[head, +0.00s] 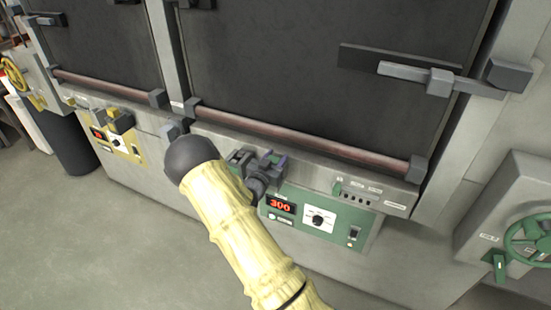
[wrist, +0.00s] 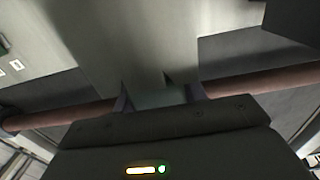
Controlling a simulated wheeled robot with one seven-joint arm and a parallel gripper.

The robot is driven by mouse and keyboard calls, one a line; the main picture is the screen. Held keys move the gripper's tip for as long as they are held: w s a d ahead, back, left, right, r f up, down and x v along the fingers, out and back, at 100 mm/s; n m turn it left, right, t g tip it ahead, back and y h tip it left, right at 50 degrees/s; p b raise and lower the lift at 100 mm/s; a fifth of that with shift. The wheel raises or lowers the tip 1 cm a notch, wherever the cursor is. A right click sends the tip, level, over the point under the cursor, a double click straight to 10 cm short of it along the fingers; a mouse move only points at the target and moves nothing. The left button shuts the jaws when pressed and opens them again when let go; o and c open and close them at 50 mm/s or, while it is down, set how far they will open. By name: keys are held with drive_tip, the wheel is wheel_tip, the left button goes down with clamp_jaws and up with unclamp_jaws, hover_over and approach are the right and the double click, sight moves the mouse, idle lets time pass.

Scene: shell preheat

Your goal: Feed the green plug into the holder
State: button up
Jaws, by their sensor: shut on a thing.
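My gripper (head: 272,160) is in front of the oven's lower front edge, just above the green control panel. In the wrist view its two purplish fingers (wrist: 158,98) are closed around a dull greenish piece (wrist: 160,97), which looks like the green plug. Most of the piece is hidden by my gripper body and blurred by shadow. A grey block fixture (head: 240,157) sits on the ledge just left of my fingers. I cannot tell whether it is the holder or whether the plug touches it. A slotted strip (head: 360,198) with a small green piece (head: 337,187) at its left end is to the right.
The green panel (head: 318,219) shows a red 300 display and a knob. A reddish bar (head: 300,137) runs across the oven door above my gripper. A green handwheel (head: 530,238) is at the right. A yellow panel (head: 118,143) is at the left. The floor at lower left is clear.

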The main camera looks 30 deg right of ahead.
drive_tip(key=o, duration=1.1)
drive_tip(key=shift+s+a, duration=0.1)
drive_tip(key=shift+a, duration=0.05)
drive_tip(key=b+v, duration=0.4)
drive_tip(key=v, duration=1.3)
